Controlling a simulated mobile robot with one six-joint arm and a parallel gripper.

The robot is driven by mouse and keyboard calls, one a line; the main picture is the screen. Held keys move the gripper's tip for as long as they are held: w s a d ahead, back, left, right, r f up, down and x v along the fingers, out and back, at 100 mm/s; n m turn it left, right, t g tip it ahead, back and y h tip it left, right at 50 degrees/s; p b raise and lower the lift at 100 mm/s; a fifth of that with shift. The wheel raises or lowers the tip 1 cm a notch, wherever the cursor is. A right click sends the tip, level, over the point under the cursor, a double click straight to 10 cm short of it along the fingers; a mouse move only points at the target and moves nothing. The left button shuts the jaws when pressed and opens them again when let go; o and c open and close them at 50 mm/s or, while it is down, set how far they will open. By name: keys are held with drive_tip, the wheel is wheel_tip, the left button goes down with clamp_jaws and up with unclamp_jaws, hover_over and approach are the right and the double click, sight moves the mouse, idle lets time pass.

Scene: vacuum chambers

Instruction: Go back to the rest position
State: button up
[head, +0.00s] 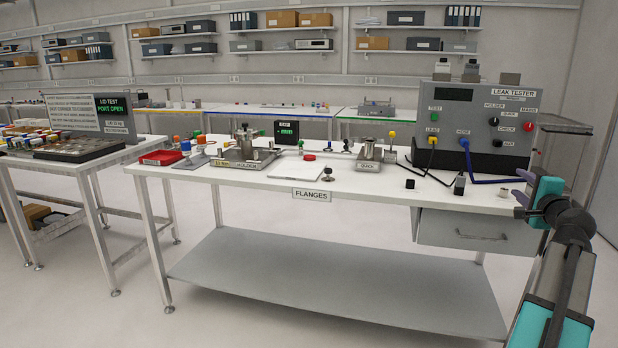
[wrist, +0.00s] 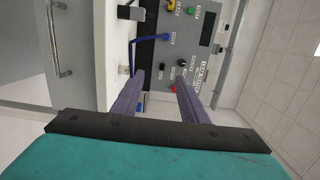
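My gripper (head: 522,190) is at the right end of the flanges bench, in front of the leak tester (head: 471,125). In the wrist view its two purple fingers (wrist: 161,82) stand apart with nothing held between them. The wrist view is turned sideways and shows the leak tester panel (wrist: 197,45) beyond the fingertips. My arm comes in from the lower right of the head view and hides part of the bench's right end.
The flanges bench (head: 388,195) holds a steel chamber part (head: 243,140), a red tray (head: 163,157), a white pad (head: 297,170) and yellow and blue cables at the tester. A drawer (head: 478,231) is under its right side. Another table (head: 95,158) stands left. The floor in front is clear.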

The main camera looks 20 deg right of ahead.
drive_tip(key=w+a+f+n+y+p, duration=0.3)
drive_tip(key=w+a+f+y+p, duration=0.25)
drive_tip(key=w+a+f, duration=1.4)
drive_tip(key=w+a+f+n+g+y+p, duration=0.2)
drive_tip(key=a+f+n+g+y, duration=0.1)
drive_tip(key=a+f, duration=1)
drive_tip(key=w+a+f+n+g+y+p, duration=0.3)
drive_tip(key=a+f, duration=0.5)
drive_tip(key=a, duration=0.8)
drive_tip(key=s+a+f+n+g+y+p, duration=0.1)
drive_tip(key=s+a+f+n+g+p, duration=0.2)
drive_tip(key=s+a+f, duration=0.7)
drive_tip(key=s+a+f+n+g+y+p, duration=0.1)
drive_tip(key=s+a+f+n+g, duration=0.25)
drive_tip(key=s+a+f, duration=0.65)
drive_tip(key=s+a+f+n+g+h+p, duration=0.1)
drive_tip(key=s+a+n+g, duration=0.15)
drive_tip(key=s, duration=0.65)
drive_tip(key=s+a+f+n+g+h+p, duration=0.1)
drive_tip(key=s+a+f+n+g, duration=0.15)
drive_tip(key=s, duration=0.65)
drive_tip(key=s+d+r+n+g+h, duration=0.1)
drive_tip(key=s+d+n+g+h, duration=0.1)
drive_tip(key=s, duration=0.6)
drive_tip(key=d+n+g, duration=0.1)
drive_tip(key=d+n, duration=0.1)
drive_tip(key=d, duration=0.1)
drive_tip(key=shift+d+r, duration=0.15)
drive_tip(key=shift+r, duration=0.25)
